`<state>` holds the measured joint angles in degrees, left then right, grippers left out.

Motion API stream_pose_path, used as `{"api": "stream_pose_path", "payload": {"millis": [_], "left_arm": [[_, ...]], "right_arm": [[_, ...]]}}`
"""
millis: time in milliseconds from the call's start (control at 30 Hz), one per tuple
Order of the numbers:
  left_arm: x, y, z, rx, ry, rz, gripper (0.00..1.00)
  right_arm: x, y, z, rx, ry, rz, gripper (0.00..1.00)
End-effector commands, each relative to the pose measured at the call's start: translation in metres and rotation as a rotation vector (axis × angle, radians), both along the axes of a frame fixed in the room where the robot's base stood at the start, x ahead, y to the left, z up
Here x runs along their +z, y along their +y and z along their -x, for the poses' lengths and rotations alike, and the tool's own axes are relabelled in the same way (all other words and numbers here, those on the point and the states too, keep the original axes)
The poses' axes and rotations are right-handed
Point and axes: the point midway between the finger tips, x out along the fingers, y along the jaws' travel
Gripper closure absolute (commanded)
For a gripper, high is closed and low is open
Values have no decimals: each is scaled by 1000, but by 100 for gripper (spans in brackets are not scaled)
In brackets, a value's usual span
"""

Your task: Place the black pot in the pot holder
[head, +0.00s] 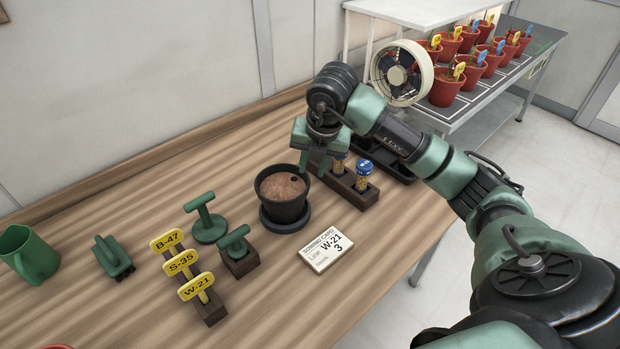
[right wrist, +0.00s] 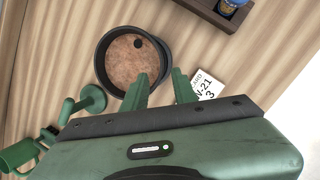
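The black pot (head: 284,204), filled with brown soil with a small dark hole, stands upright on a black saucer (head: 304,222) on the wooden table. My right gripper (head: 312,160) is above the pot's far right rim in the head view. In the right wrist view its two fingers (right wrist: 160,78) are apart, over the rim of the black pot (right wrist: 104,78), with nothing clearly held. I cannot tell whether they touch the rim. A black tray-like base (head: 398,172), partly hidden by my right arm, lies behind the vial rack; I cannot tell if it is the pot holder. My left gripper is not in view.
A wooden rack (head: 350,190) with vials stands right of the pot, and a white card (head: 325,249) lies in front. Green tools (head: 210,229), yellow labels (head: 183,263) and a green mug (head: 28,255) are left. A fan (head: 402,73) and red pots (head: 447,88) are behind.

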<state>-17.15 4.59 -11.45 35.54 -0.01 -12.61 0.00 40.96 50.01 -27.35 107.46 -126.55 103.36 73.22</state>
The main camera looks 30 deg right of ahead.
Motion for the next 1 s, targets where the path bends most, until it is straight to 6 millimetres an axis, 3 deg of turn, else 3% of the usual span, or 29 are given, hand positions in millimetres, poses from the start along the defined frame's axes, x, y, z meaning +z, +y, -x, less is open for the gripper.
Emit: {"api": "stream_pose_path", "payload": {"millis": [133, 300, 1000], "left_arm": [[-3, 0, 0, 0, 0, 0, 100], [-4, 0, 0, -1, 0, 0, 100], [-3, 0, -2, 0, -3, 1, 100]], "right_arm": [[23, 1, 6, 0, -4, 1, 72], [34, 1, 11, 0, 1, 1, 72], [35, 2, 11, 0, 1, 1, 72]]}}
